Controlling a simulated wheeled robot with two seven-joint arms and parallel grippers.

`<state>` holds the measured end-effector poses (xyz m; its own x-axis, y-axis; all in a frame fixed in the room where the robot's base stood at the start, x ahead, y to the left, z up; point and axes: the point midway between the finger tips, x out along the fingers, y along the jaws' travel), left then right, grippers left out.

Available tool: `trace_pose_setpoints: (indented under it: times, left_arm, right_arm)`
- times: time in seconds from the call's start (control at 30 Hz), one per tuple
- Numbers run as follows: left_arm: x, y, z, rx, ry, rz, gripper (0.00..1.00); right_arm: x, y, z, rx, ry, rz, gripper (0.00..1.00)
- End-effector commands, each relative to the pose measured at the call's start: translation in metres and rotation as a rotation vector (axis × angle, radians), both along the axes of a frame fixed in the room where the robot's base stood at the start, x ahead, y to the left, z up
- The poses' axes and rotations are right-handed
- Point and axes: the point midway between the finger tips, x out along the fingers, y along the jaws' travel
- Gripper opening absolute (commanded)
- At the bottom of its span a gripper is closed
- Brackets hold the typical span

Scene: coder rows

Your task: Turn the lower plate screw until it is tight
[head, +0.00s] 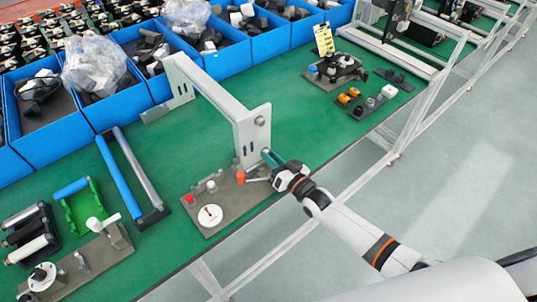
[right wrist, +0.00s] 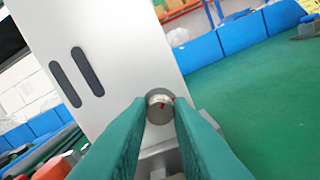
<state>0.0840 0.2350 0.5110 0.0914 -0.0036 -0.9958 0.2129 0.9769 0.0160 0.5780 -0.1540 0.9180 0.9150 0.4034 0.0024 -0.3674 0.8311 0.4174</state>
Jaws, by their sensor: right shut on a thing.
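A pale upright plate (head: 252,130) stands at the near end of a frame on the green bench, and it also fills the left of the right wrist view (right wrist: 95,50) with two dark slots. The lower plate screw (right wrist: 160,108) is a round silver knob with a red mark on its face. My right gripper (head: 268,156), with green fingers, is at the lower part of the plate and shut on this screw; the fingertips (right wrist: 160,104) press on its two sides. In the head view the fingers hide the screw. Another screw (head: 260,121) sits higher on the plate. My left gripper is not in view.
A grey base (head: 222,207) with a white dial (head: 210,215) and red knobs lies just left of my right gripper. Blue bins (head: 225,57) line the back. Blue and grey bars (head: 122,165) lie to the left. Bare green bench (head: 300,125) is right of the plate.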

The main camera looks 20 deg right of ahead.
Motion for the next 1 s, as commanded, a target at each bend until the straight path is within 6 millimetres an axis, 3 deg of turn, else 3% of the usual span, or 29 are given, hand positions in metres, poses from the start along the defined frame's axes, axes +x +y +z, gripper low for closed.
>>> trace_pose_setpoints:
  times: [0.07, 0.1, 0.17, 0.47, 0.8, 1.0]
  left_arm:
    - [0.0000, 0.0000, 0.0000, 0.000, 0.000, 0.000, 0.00]
    - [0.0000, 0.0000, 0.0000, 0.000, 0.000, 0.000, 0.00]
    - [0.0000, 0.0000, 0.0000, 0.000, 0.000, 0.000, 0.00]
    - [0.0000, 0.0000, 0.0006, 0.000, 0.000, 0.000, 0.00]
    - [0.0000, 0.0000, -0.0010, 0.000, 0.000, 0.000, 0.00]
    - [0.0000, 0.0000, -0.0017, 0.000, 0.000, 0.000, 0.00]
  right_arm:
    - [-0.0003, 0.0002, -0.0006, -0.001, 0.000, 0.000, 0.00]
    - [-0.0003, 0.0002, -0.0006, -0.002, 0.000, 0.000, 0.26]
    - [-0.0003, 0.0002, -0.0005, -0.003, 0.000, 0.000, 0.35]
    - [-0.0002, 0.0002, 0.0000, -0.034, -0.015, 0.000, 0.35]
    - [-0.0001, 0.0000, -0.0012, -0.676, -0.298, -0.003, 0.35]
    - [0.0001, -0.0005, -0.0003, -0.791, -0.347, -0.003, 0.35]
